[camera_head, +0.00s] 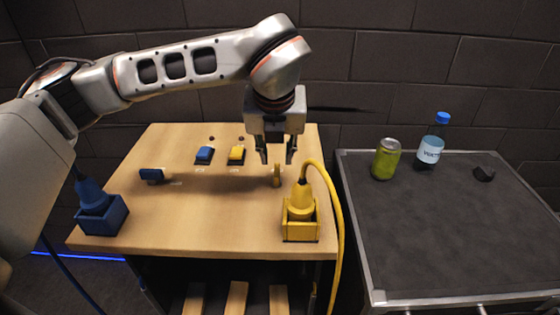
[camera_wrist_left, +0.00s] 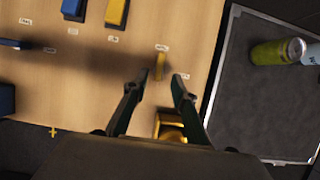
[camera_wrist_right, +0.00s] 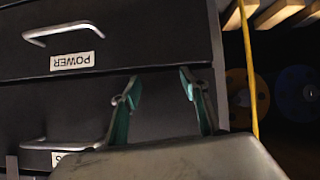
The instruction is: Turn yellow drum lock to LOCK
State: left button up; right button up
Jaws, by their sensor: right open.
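The yellow drum lock (camera_head: 277,175) is a small upright yellow handle on the wooden tabletop, behind the yellow plug and socket. In the left wrist view the yellow handle (camera_wrist_left: 160,66) points roughly up the picture, with one small label above it and one to its right; their text is too small to read. My left gripper (camera_head: 277,158) points down just above the handle. In its wrist view the left gripper (camera_wrist_left: 154,86) is open, fingers apart, with the handle ahead between the fingertip directions. My right gripper (camera_wrist_right: 159,80) is open and empty in front of dark drawers.
A yellow plug (camera_head: 301,203) with a cable stands right in front of the lock. Blue and yellow buttons (camera_head: 236,155) lie behind left, a blue handle (camera_head: 152,175) and blue plug (camera_head: 97,212) at left. A can (camera_head: 385,159) and bottle (camera_head: 432,143) stand on the dark table.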

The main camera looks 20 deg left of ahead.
aim_at(277, 170)
pick_arm(q)
jog(key=x, duration=0.6)
jog(key=shift+w+a+f, duration=0.1)
jog(key=shift+w+f, duration=0.05)
jog(key=shift+f, duration=0.15)
grip_shut()
